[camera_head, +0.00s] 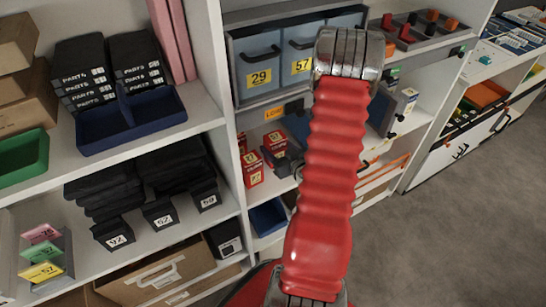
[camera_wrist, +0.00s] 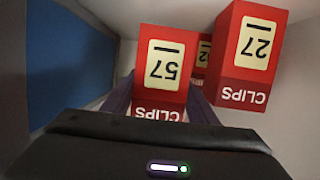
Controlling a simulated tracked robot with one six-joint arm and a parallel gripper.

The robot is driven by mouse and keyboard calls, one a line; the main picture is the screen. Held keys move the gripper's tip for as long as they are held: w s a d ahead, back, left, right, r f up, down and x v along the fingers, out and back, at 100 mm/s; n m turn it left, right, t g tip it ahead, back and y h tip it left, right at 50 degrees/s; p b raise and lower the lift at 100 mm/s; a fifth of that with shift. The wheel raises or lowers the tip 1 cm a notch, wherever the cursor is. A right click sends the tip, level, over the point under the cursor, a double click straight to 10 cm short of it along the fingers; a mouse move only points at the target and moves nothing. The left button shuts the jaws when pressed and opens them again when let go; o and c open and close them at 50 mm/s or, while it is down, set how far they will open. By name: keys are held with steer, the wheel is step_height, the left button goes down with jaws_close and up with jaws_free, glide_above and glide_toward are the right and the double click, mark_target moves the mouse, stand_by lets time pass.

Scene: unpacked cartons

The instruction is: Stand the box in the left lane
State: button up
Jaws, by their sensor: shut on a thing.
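A red CLIPS box with a cream label reading 57 (camera_wrist: 165,105) is between the two dark fingers of my gripper (camera_wrist: 160,98) in the wrist view. The gripper is shut on it. Its label appears upside down in this view. Another red CLIPS box, labelled 27 (camera_wrist: 247,55), is to the right, apart from the held one. A third red box (camera_wrist: 203,55) is partly hidden behind them. In the head view, small red boxes (camera_head: 252,170) are on the middle shelf. The gripper there is largely hidden by my red arm. I cannot make out lane dividers.
A blue panel (camera_wrist: 68,65) stands at the left in the wrist view. In the head view, blue bins labelled 29 and 57 (camera_head: 297,67) sit above. A white upright (camera_head: 222,90) borders the shelf on the left. Grey floor (camera_head: 450,240) is open at right.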

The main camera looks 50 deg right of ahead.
mark_target(275, 155)
steer(key=shift+f, duration=1.9)
steer(key=shift+f, duration=0.1)
steer(key=o, duration=1.3)
steer(key=shift+a, duration=0.1)
